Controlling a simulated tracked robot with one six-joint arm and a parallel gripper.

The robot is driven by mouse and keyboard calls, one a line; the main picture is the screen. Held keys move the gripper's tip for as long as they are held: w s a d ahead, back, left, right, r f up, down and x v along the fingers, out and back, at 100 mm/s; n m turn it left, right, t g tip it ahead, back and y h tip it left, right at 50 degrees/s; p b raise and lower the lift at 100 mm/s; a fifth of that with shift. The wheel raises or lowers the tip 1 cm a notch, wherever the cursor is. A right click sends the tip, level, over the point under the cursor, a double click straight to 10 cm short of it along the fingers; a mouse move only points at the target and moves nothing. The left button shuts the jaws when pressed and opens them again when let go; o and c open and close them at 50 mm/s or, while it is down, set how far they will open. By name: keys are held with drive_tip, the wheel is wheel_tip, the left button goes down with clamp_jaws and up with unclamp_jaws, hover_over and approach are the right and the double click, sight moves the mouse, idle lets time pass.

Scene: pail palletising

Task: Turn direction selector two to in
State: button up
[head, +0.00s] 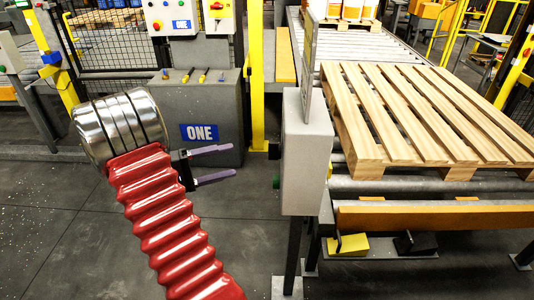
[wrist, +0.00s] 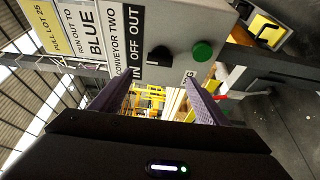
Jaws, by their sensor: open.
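The conveyor two control box (head: 306,150) is a grey box on a post right of my gripper in the head view. Its front faces my gripper and is seen only edge-on there. In the wrist view its panel (wrist: 185,25) carries the black direction selector (wrist: 159,57) beside the labels IN, OFF and OUT. The selector sits level with OFF; its exact pointing is hard to make out. A green button (wrist: 203,52) is beside it. My gripper (head: 232,160) is open and empty, with its purple fingers pointing at the box across a gap. The fingers also show in the wrist view (wrist: 156,92), below the selector.
A pallet (head: 420,115) lies on the roller conveyor right of the box. Yellow and black pedals (head: 347,244) sit low below it. A grey pedestal marked ONE (head: 200,110) with small levers stands behind my arm. Open floor lies in front.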

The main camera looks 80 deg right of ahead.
sight(275, 151)
drive_tip(key=shift+s, duration=0.1)
drive_tip(key=x, duration=1.3)
drive_tip(key=shift+s+d, duration=0.2)
drive_tip(key=shift+s, duration=0.1)
drive_tip(key=shift+a+f, duration=0.1)
drive_tip(key=c, duration=1)
